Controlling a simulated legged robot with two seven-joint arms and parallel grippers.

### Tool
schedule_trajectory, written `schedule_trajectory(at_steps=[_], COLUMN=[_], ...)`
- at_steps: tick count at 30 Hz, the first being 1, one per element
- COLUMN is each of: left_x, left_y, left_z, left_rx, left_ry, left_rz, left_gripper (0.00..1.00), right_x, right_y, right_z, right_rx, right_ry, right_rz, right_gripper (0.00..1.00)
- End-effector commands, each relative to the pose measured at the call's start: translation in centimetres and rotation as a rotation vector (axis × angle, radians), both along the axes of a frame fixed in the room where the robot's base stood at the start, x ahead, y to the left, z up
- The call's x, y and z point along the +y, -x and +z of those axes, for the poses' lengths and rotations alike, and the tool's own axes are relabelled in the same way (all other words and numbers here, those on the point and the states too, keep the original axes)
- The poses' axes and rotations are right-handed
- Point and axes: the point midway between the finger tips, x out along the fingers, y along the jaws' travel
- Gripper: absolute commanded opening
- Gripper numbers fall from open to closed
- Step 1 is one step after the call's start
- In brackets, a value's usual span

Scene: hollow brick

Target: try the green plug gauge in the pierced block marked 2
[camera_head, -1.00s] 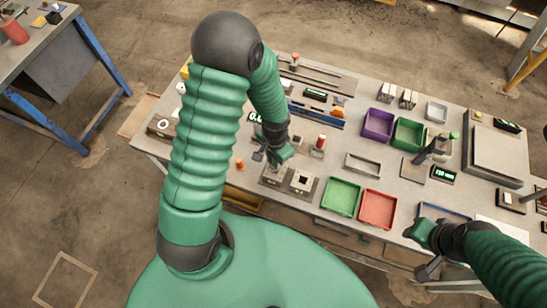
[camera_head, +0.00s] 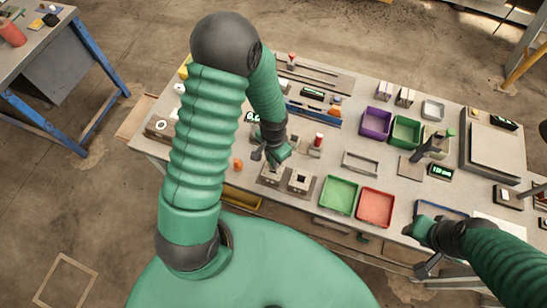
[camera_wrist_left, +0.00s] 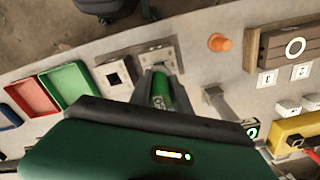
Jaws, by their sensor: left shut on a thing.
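My left gripper (camera_head: 276,162) is shut on the green plug gauge (camera_wrist_left: 161,92), a green cylinder with white lettering, seen between the fingers in the left wrist view. The gripper is over the left of two pale pierced blocks (camera_head: 268,174) in the head view. That block (camera_wrist_left: 152,54) is just beyond the fingertips in the wrist view. I cannot tell whether the gauge's end is in its hole. The other block (camera_head: 300,181), with a dark square opening, stands beside it. I cannot read a 2 on either. My right gripper (camera_head: 418,226) is near the front edge, jaws unclear.
Green (camera_head: 340,195) and red (camera_head: 376,207) trays stand to the right of the blocks. An orange plug (camera_wrist_left: 220,42) stands on the other side. A red-topped piece (camera_head: 318,140) is behind. Purple (camera_head: 377,122) and darker green (camera_head: 406,131) bins are farther back.

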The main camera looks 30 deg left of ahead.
Motion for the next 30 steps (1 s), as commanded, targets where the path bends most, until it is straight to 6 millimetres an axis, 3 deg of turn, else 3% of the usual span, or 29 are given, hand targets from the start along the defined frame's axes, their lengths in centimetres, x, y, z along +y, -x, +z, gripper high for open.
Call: schedule_trajectory(at_steps=[30], left_x=[-0.01], left_y=[0.00], left_z=[-0.74], left_rx=[0.000], left_ry=[0.000], left_rz=[0.000], left_gripper=[0.00], right_x=[0.00], right_y=[0.00], right_z=[-0.56], right_rx=[0.000], right_ry=[0.000], right_rz=[0.000], right_gripper=[0.36])
